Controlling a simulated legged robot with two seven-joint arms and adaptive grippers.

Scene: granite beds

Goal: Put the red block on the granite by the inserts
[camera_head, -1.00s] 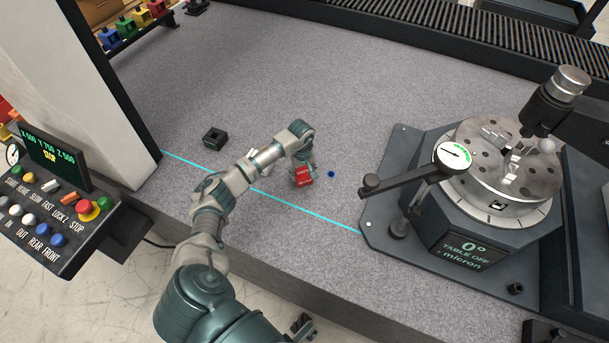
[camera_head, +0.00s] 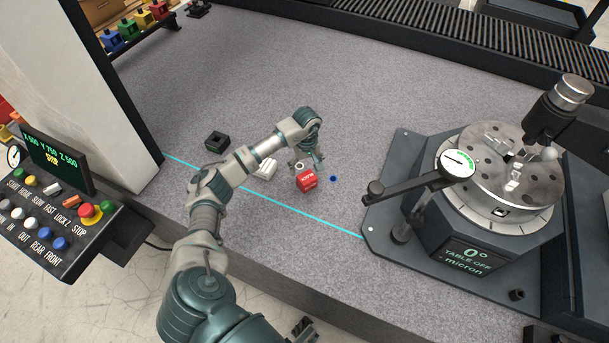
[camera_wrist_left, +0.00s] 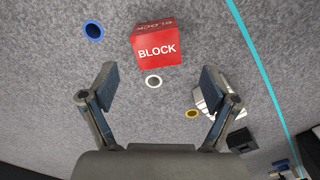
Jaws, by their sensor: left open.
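The red block (camera_head: 307,180), marked BLOCK, rests on the grey granite (camera_head: 260,60). The blue insert (camera_head: 333,179) is just right of the block in the head view. A yellow ring insert (camera_wrist_left: 192,113) shows by the right finger. My left gripper (camera_head: 309,164) is open and empty above and behind the block; it also shows in the wrist view (camera_wrist_left: 159,76).
A white piece (camera_head: 265,168), partly hidden by my arm, and a black square socket (camera_head: 216,140) lie to the left. A cyan line (camera_head: 320,216) runs along the near side. The rotary table (camera_head: 460,220) with its dial arm stands to the right.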

